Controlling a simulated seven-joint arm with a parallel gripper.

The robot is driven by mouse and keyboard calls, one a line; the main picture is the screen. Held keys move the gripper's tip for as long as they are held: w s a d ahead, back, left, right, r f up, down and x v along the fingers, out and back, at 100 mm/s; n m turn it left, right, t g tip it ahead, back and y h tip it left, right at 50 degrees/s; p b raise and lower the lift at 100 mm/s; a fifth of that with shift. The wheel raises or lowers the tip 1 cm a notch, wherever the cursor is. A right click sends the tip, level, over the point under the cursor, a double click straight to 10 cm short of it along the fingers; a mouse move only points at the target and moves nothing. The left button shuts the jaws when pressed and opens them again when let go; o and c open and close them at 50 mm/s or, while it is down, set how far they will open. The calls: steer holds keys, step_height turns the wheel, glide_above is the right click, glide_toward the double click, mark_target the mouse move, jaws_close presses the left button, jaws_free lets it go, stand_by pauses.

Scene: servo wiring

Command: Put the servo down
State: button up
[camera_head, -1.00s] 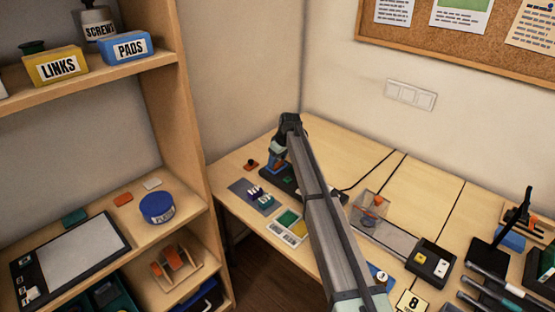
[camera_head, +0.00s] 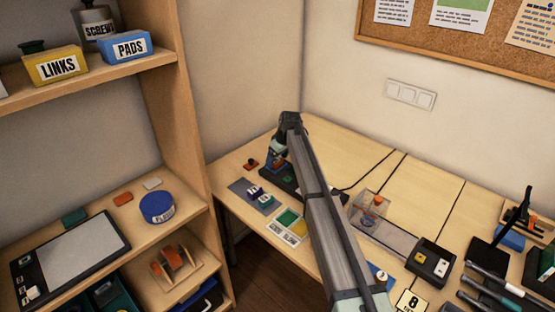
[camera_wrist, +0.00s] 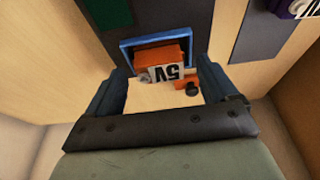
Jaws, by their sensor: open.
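My gripper (camera_wrist: 162,72) is open in the wrist view, one dark blue finger on each side of an orange block with a white "5V" label, which I take to be the servo (camera_wrist: 160,56). The servo sits in a blue-rimmed holder (camera_wrist: 126,52) at the edge of a dark base. Gaps show between the fingers and the servo's sides. In the head view my gripper (camera_head: 277,158) is low over the far left part of the table; the servo is too small and covered to make out there.
A small orange part with a black knob (camera_head: 250,164) lies left of my gripper. A grey mat (camera_head: 240,187) with small connectors and a card with coloured squares (camera_head: 288,226) lie in front. A clear box (camera_head: 370,203) stands to the right. The shelf unit (camera_head: 180,120) rises at left.

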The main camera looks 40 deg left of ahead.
steer(key=v, duration=1.1)
steer(key=shift+r, duration=0.3)
steer(key=shift+d, duration=0.15)
